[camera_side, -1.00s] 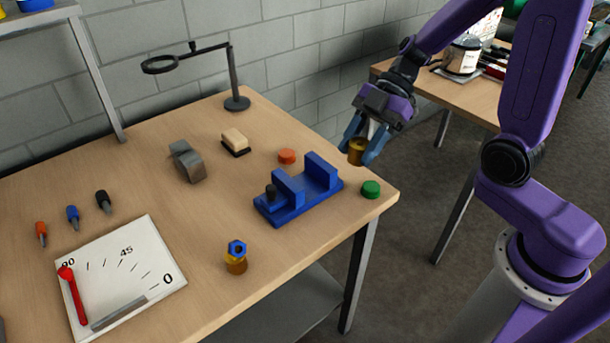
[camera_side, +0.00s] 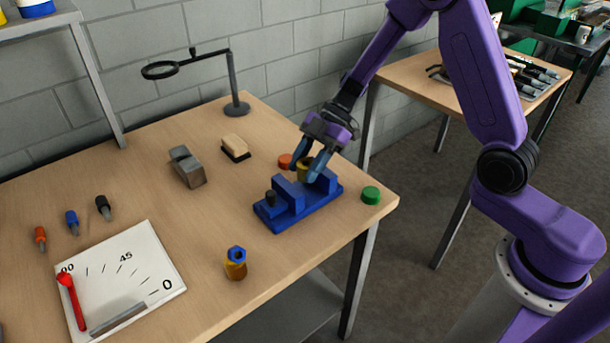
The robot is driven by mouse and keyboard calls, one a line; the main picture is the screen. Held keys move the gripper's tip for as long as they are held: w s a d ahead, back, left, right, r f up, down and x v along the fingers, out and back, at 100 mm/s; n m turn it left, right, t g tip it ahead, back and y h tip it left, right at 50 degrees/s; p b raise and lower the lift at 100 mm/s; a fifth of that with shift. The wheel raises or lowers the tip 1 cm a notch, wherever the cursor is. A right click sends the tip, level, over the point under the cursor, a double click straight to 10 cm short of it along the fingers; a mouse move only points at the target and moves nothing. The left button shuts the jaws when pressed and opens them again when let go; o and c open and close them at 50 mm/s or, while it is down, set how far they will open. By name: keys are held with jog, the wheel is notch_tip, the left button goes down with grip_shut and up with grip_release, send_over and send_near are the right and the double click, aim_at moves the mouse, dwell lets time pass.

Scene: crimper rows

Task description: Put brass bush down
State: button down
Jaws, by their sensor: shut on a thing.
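The brass bush (camera_side: 304,170) is a short gold-brown cylinder held between the blue fingers of my gripper (camera_side: 307,174). My gripper points down and is shut on it. In the picture it overlaps the blue vise-like fixture (camera_side: 297,212), above the gap between its two upright blocks. I cannot tell whether the bush touches the fixture.
An orange disc (camera_side: 285,161) lies just behind the fixture and a green disc (camera_side: 371,195) to its right. A brush (camera_side: 235,147), a grey metal block (camera_side: 187,167) and a magnifier stand (camera_side: 236,105) are farther back. An angle board (camera_side: 125,275) lies front left.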

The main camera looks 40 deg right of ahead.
aim_at(306, 192)
jog(key=shift+w+f, duration=0.2)
jog(key=shift+f, duration=1.5)
jog(key=shift+f, duration=0.65)
jog(key=c, duration=0.6)
grip_release()
jog(key=shift+s+f, duration=0.1)
jog(key=shift+s, duration=0.05)
